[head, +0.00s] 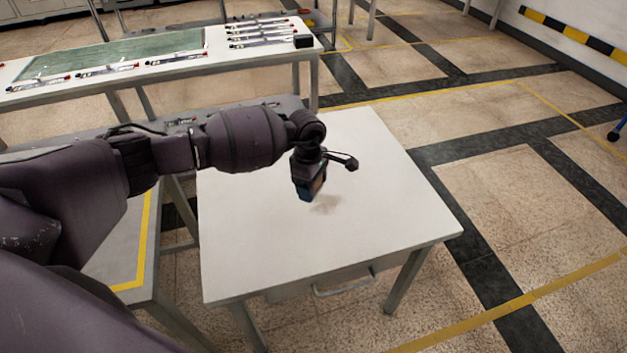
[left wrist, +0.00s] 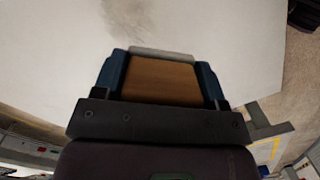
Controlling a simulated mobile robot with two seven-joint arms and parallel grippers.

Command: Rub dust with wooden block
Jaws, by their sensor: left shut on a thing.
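My left gripper (left wrist: 160,85) is shut on the wooden block (left wrist: 158,78), a brown block between two blue fingers with a pale strip along its far edge. In the head view my left gripper (head: 311,192) points down over the white table (head: 270,250), and only a little of the block shows there. A faint greyish-brown dust patch (head: 325,205) lies on the table just beside the gripper. The dust (left wrist: 165,15) also shows ahead of the block in the left wrist view. I cannot tell whether the block touches the table. My right gripper is out of view.
The rest of the white tabletop is bare. A drawer handle (head: 343,287) is on its front side. Behind stands another white table (head: 240,60) with a green mat (head: 115,53) and several slim tools. A grey surface with yellow tape (head: 125,262) is at left.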

